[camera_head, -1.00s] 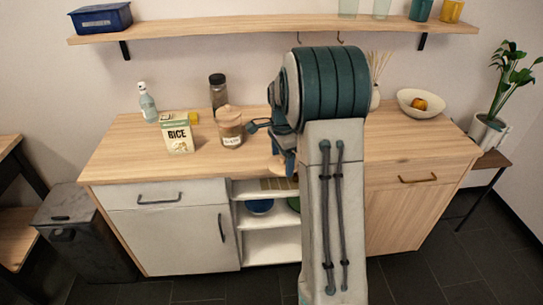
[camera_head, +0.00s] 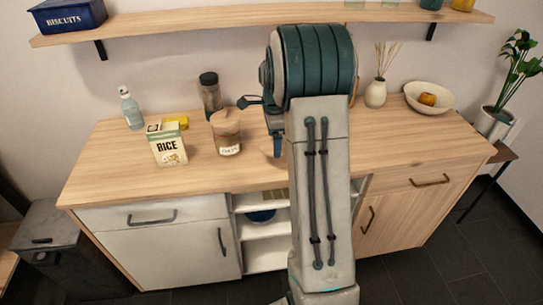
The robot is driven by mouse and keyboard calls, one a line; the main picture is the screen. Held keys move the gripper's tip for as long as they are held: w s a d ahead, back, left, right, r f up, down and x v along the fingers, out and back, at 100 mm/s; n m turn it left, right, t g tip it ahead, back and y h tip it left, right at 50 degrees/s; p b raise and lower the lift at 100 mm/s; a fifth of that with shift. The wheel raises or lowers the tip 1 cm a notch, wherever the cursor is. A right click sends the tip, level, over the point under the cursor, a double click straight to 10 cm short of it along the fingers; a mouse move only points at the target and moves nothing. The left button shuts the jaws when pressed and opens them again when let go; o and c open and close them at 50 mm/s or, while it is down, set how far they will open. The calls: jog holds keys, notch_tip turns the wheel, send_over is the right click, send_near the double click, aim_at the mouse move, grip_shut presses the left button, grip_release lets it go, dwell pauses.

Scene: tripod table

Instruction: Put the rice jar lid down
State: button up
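A glass jar (camera_head: 228,144) with brownish contents and a pale label stands upright on the wooden counter, left of my arm. A tan lid-like top (camera_head: 225,117) shows at its mouth; I cannot tell whether it sits fully closed. My gripper (camera_head: 276,145) is mostly hidden behind my arm. Only a blue part of it shows over the counter, right of the jar and apart from it in the picture. Its fingertips are not clear, and I cannot see whether it holds anything.
A rice carton (camera_head: 167,146), a yellow item (camera_head: 177,122), a bottle (camera_head: 131,108) and a dark-capped jar (camera_head: 210,96) stand left. A reed diffuser (camera_head: 375,93) and a bowl (camera_head: 430,97) with fruit stand right. The counter's (camera_head: 400,150) front right is clear. A shelf (camera_head: 200,27) hangs above.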

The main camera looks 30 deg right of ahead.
aim_at(275, 165)
jog(key=f, duration=0.3)
jog(key=shift+s+d+f, duration=0.1)
jog(key=shift+d+f, duration=0.1)
jog(key=shift+f, duration=1.85)
jog(key=shift+f, duration=0.25)
jog(key=o, duration=0.9)
jog(key=shift+r, duration=0.1)
jog(key=shift+r, duration=0.1)
